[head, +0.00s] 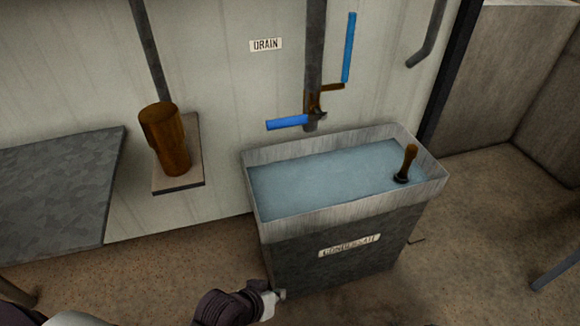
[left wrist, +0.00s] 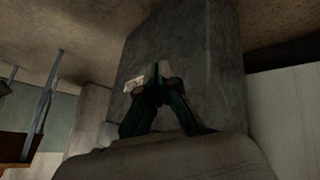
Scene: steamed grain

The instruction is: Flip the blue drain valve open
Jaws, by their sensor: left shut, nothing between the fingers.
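A grey drain pipe (head: 314,50) comes down the wall beside a DRAIN label (head: 266,44). A long blue lever (head: 349,47) stands upright to the pipe's right, on a brown stem. A shorter blue bar (head: 287,123) points left from the pipe's lower end, nearly level. I cannot tell from the picture how the two blue parts are linked. My left gripper (head: 274,294) is low, by the lower front left of the condensate tub (head: 335,268), well below the valve. In the left wrist view its fingers (left wrist: 160,75) are shut and empty, with the tub behind them. My right gripper is out of view.
The tub stands under the pipe and holds bluish water (head: 320,178); a brown-handled tool (head: 406,163) stands at its right end. A brown cylinder (head: 166,140) sits on a wall shelf (head: 180,188). A grey tabletop (head: 55,190) is at left. The floor in front is open.

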